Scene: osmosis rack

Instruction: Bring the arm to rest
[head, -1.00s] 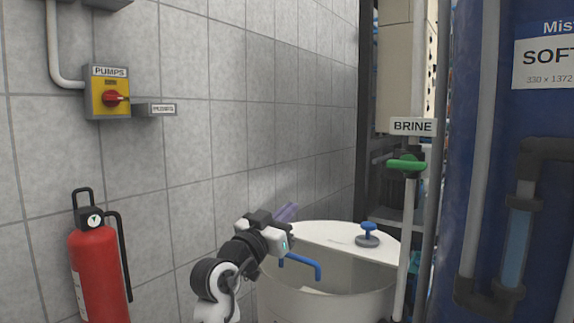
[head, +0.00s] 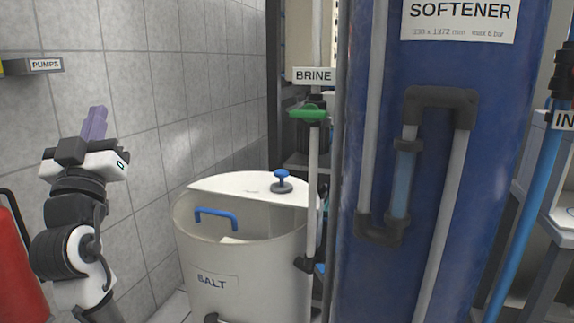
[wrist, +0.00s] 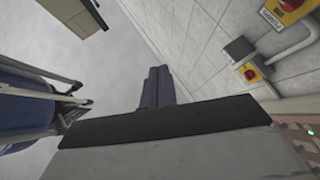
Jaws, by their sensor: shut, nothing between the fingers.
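My gripper (head: 96,122) is at the left of the head view, raised and pointing up, with its purple fingers together and nothing between them. It stands left of the salt bin and apart from it, in front of the tiled wall. In the wrist view the closed fingers (wrist: 158,86) point toward the plain ceiling, with nothing touching them.
A white salt bin (head: 212,285), partly open, has a blue handle (head: 216,216) inside. A green-handled BRINE valve (head: 308,114) and blue softener tank (head: 400,55) stand to the right. A red extinguisher (head: 18,270) is at the left edge. Red-yellow switches (wrist: 250,72) show in the wrist view.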

